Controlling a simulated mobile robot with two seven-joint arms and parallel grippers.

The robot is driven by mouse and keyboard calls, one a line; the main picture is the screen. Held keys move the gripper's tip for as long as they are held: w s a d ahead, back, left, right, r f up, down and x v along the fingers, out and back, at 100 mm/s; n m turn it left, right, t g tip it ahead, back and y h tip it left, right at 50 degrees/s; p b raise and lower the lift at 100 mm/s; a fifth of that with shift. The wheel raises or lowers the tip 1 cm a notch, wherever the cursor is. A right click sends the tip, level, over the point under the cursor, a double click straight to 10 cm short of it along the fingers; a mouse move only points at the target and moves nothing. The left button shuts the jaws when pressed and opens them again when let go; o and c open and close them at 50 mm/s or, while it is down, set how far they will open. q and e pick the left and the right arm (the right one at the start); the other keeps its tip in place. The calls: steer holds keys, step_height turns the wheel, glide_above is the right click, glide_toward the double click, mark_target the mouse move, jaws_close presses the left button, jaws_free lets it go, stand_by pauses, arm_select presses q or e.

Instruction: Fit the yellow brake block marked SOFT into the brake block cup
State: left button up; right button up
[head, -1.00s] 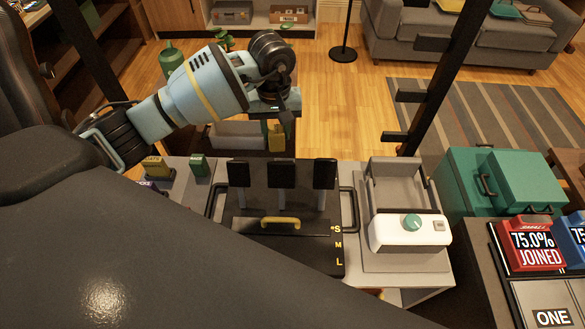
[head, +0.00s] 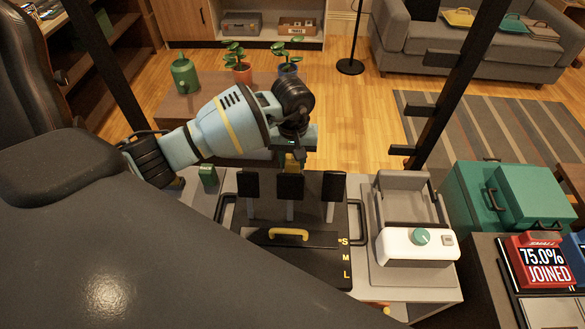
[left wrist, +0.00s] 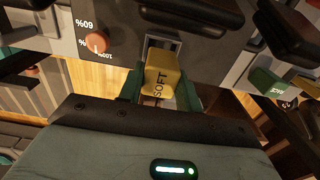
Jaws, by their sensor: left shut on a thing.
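The yellow brake block marked SOFT (left wrist: 160,80) is between the green fingers of my left gripper (left wrist: 160,92) in the left wrist view. The gripper is shut on it, with the lettering facing the camera. In the head view the left gripper (head: 293,155) is just behind and above the middle black pedal (head: 290,186), and the yellow block (head: 291,165) shows only partly beneath it. In the left wrist view a pale upright channel lies just beyond the block; I cannot tell whether it is the cup. My right gripper is not in view.
A green block (head: 208,176) stands left of the pedals. A knob with percent marks (left wrist: 96,42) is left of the held block.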

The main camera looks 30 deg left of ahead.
mark_target(293, 170)
arm_select(q)
steer(key=shift+f, duration=1.9)
steer(key=shift+f, duration=0.15)
steer(key=o, duration=1)
steer(key=shift+r, duration=0.25)
step_height(293, 170, up, 12)
steer(key=shift+f, duration=0.1)
